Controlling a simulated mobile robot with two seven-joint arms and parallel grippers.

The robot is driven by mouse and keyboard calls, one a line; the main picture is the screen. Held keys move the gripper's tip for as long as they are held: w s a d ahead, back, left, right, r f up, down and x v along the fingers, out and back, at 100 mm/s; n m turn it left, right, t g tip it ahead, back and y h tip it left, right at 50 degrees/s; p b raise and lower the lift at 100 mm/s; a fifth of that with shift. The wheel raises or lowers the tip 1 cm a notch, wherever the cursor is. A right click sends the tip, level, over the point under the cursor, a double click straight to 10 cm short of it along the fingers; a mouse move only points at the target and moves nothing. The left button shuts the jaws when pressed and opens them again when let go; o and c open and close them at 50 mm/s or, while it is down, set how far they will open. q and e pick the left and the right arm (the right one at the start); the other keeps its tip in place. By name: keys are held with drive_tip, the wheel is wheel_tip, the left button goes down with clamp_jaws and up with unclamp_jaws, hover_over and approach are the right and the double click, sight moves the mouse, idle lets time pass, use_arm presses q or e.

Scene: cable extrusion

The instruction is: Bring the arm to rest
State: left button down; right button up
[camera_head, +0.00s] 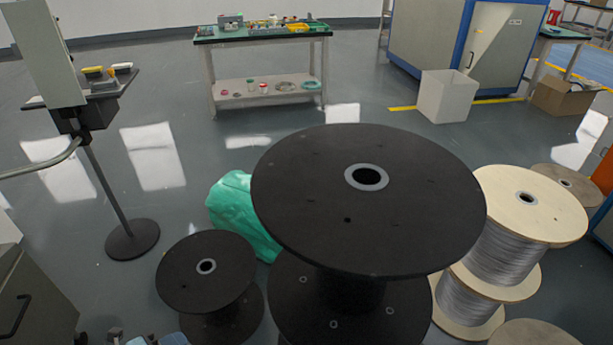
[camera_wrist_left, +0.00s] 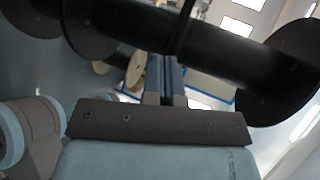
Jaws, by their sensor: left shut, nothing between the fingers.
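My left gripper (camera_wrist_left: 166,62) shows in the left wrist view with its two blue-grey fingers together and nothing between them. The fingers point toward a large black spool (camera_wrist_left: 235,65); I cannot tell the exact gap. In the head view only small bluish-grey parts of my left arm show at the bottom edge, left of centre. My right gripper is not in view.
A large black spool (camera_head: 420,215) stands close in front, with a smaller black spool (camera_head: 190,283) to its left. Wire-wound wooden spools (camera_head: 505,250) stand at right. A green bundle (camera_head: 232,212) lies behind. A workbench (camera_head: 260,37) stands at the back; open floor lies before it.

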use_arm(q)
drive_tip(key=s+a+n+g+y, duration=0.1)
drive_tip(key=s+a+n+y, duration=0.55)
drive_tip(key=n, duration=0.85)
drive_tip(key=w+d+n+t+h, duration=0.1)
drive_tip(key=d+n+t+h, duration=0.1)
drive_tip(key=d+n, duration=1.1)
wheel_tip(320, 180, up, 18)
drive_tip(key=s+d+m+y+p, duration=0.1)
drive_tip(key=m+p, duration=0.3)
drive_tip(key=p, duration=2.1)
drive_tip(key=shift+s+d+f+m+p, duration=0.2)
drive_tip(key=shift+d+m+p, duration=0.1)
drive_tip(key=shift+d, duration=0.1)
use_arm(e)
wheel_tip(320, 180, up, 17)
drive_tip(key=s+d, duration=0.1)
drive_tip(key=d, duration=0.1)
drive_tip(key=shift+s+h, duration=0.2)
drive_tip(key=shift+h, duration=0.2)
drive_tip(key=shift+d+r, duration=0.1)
